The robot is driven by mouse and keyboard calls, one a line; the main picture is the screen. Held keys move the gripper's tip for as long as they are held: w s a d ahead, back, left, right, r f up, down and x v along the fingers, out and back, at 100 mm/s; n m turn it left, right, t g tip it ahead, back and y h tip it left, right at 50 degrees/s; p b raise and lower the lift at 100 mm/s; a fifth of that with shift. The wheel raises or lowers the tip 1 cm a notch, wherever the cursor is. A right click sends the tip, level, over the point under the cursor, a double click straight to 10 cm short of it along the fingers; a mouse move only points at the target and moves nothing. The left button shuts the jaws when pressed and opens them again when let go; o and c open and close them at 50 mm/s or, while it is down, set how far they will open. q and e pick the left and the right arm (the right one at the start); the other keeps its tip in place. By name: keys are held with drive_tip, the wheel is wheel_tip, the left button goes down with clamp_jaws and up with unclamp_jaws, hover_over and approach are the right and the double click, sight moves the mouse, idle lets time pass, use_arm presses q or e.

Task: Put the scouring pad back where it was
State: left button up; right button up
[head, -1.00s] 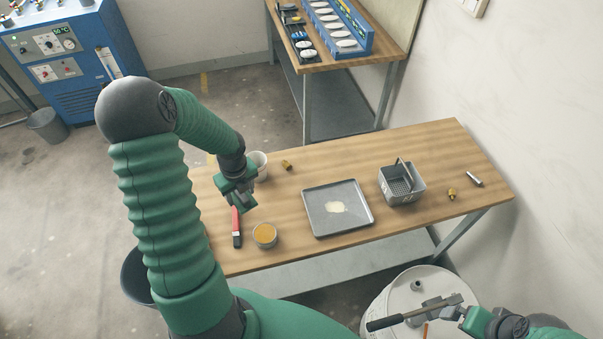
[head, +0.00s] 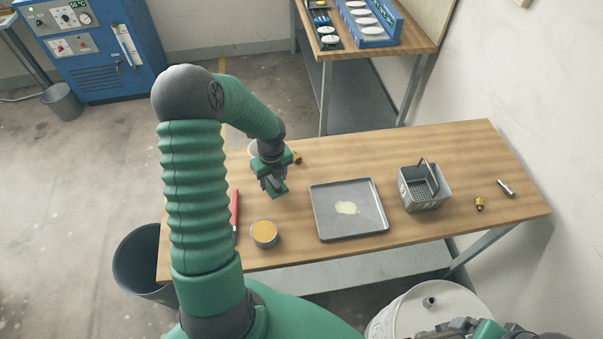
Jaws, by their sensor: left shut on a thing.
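My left gripper (head: 274,188) is in the middle left of the head view, above the table between the red-handled tool and the tray. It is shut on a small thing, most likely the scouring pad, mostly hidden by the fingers. No scouring pad shows lying on the table. My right gripper (head: 450,328) is at the bottom edge, largely cut off, and I cannot make out its jaws.
On the wooden table (head: 450,150) are a grey tray (head: 330,225) with a pale patch, a metal basket (head: 420,203), a tin (head: 265,233) with orange contents, the red-handled tool (head: 235,208) and brass fittings (head: 479,204). A white cup is partly hidden behind my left gripper.

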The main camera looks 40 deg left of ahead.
use_arm(q)
drive_tip(key=p, duration=0.1)
hover_over(300, 176)
drive_tip(key=d, duration=0.1)
drive_tip(key=shift+w+f, duration=0.15)
drive_tip(key=shift+f, duration=0.2)
drive_tip(key=f, duration=0.2)
drive_tip(key=f+p, duration=0.1)
drive_tip(key=shift+s, duration=0.25)
clamp_jaws()
drive_tip(key=shift+s+a+f, duration=0.1)
drive_tip(key=shift+a+f, duration=0.05)
drive_tip(key=shift+f, duration=0.1)
drive_tip(key=o, duration=0.9)
unclamp_jaws()
drive_tip(key=o, duration=0.5)
drive_tip(key=shift+f, duration=0.15)
drive_tip(key=shift+w+a, duration=0.1)
drive_tip(key=shift+w, duration=0.1)
